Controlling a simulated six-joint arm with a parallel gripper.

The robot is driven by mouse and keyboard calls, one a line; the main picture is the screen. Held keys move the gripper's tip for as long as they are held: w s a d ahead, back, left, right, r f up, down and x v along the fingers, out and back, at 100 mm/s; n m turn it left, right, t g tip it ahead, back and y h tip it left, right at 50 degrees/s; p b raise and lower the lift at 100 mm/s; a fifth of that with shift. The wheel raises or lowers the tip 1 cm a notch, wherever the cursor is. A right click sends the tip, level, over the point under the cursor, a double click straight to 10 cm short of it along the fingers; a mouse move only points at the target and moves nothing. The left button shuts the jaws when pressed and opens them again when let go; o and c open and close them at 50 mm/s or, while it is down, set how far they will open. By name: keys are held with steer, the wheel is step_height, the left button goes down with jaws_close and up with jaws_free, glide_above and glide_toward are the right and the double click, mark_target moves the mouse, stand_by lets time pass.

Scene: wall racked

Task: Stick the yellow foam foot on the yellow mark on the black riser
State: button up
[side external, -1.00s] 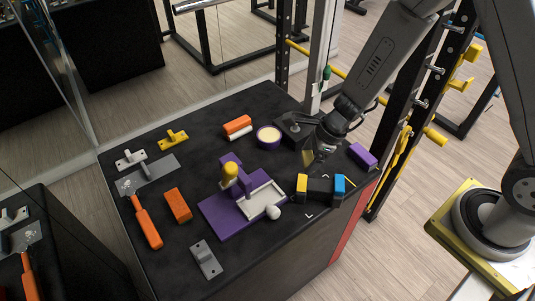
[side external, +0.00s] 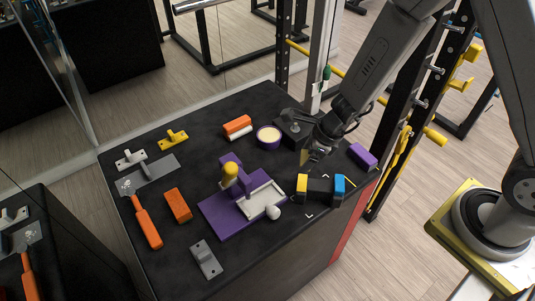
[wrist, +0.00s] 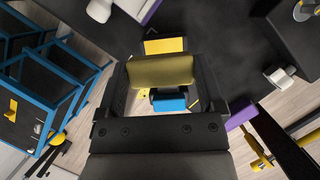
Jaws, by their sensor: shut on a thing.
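My gripper (wrist: 163,84) is shut on the yellow foam foot (wrist: 161,70), an olive-yellow block held crosswise between its fingers in the wrist view. In the side view, my gripper (side external: 307,157) is just above and behind the yellow end of the black riser (side external: 320,189); the foot is too small and dark to make out clearly there. The riser has a yellow mark (side external: 302,183) on its left end and a blue one (side external: 340,187) on its right. In the wrist view, the yellow mark (wrist: 165,45) shows beyond the foot, and the foot hides the riser's middle.
A purple stand with a yellow knob (side external: 230,171) and a white tray (side external: 263,199) stand left of the riser. A purple block (side external: 363,155) lies to the right. The front table edge is close to the riser.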

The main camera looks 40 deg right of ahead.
mark_target(298, 182)
steer(key=shift+f, duration=3.85)
steer(key=shift+f, duration=0.2)
steer(key=o, duration=0.9)
steer(key=shift+o, duration=0.2)
steer(key=shift+r, duration=0.15)
steer(key=v, duration=0.7)
steer(key=shift+r, duration=0.2)
steer(key=shift+s+d, duration=0.1)
steer(key=shift+r, duration=0.1)
